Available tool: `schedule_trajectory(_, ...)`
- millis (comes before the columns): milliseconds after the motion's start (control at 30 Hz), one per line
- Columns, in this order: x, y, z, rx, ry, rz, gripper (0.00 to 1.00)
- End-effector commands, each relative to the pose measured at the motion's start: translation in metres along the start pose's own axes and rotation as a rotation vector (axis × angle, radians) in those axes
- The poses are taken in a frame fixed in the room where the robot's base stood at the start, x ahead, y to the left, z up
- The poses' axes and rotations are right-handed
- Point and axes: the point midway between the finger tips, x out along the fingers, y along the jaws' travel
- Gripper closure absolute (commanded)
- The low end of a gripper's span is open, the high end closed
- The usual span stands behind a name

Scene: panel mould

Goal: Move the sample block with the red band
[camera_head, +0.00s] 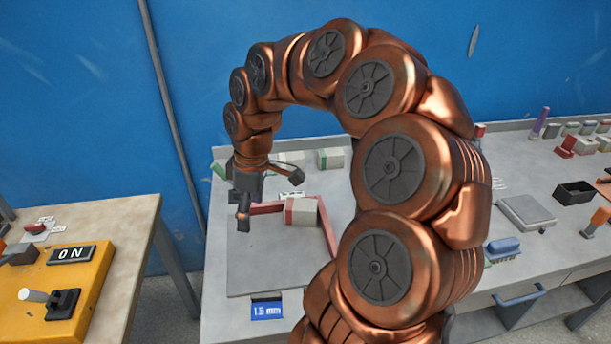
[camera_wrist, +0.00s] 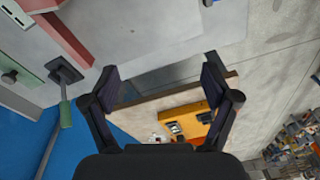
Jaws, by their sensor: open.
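The sample block with the red band (camera_head: 303,212) is pale grey with red at its left end. It sits on a flat grey plate (camera_head: 262,268), beside the red rails (camera_head: 328,228). My gripper (camera_head: 243,216) is left of the block, apart from it, and points down. In the wrist view my gripper (camera_wrist: 160,88) is open, with nothing between its fingers. A red rail (camera_wrist: 65,38) shows there at the upper left. I cannot clearly make out the block in the wrist view.
A green-banded block (camera_head: 331,158) stands behind the plate. A blue "1.5 mm" label (camera_head: 267,311) is at its front. A yellow "ON" panel (camera_head: 75,285) lies on the separate left table. A scale (camera_head: 526,213), black tray (camera_head: 574,193) and blue brush (camera_head: 503,247) are at right.

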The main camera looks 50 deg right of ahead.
Motion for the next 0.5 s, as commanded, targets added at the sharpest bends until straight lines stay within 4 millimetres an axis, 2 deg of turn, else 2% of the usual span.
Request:
schedule_trajectory(33,-0.004,0.027,0.005,-0.004,0.017,0.005,0.14)
schedule_trajectory(200,0.004,0.102,0.04,-0.038,0.041,0.028,0.14)
schedule_trajectory(333,0.01,0.14,0.071,-0.046,0.044,0.044,0.14)
schedule_trajectory(500,0.018,0.162,0.095,-0.05,0.037,0.052,0.14)
